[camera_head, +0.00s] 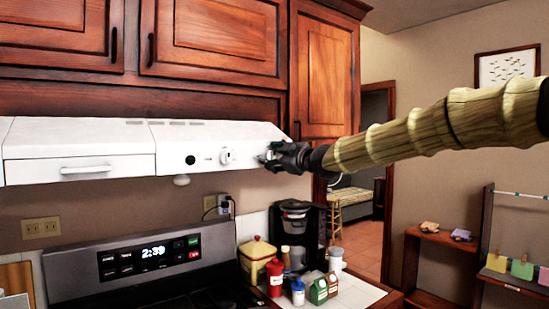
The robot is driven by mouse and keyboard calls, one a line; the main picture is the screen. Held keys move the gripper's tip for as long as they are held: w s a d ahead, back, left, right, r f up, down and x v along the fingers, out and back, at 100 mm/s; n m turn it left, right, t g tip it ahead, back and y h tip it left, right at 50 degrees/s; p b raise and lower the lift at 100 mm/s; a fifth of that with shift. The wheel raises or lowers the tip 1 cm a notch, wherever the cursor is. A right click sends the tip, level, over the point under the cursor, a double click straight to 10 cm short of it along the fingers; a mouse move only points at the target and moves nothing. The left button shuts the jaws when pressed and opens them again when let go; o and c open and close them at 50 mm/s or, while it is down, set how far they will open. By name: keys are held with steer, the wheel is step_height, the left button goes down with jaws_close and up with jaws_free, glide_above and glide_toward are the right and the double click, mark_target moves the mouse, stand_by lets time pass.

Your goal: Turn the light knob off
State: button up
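The white range hood (110,150) runs under the wooden cabinets. On its right front face is a white round knob (226,156), with small marks to its left. A black round spot (190,160) sits further left on the same face; I cannot tell whether it is a knob or a socket. My gripper (264,157) is at the hood's right end, to the right of the white knob and apart from it in the picture. Its dark fingers point left toward the knob. They are small and overlap, so their opening is unclear. The knob is not covered.
Below the hood stands a stove with a lit clock panel (150,253). The counter to its right holds a coffee maker (299,235), a yellow canister (257,258) and several small bottles and boxes. Wooden cabinets (210,40) hang directly above the hood.

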steer(key=v, duration=1.2)
stand_by(0.4)
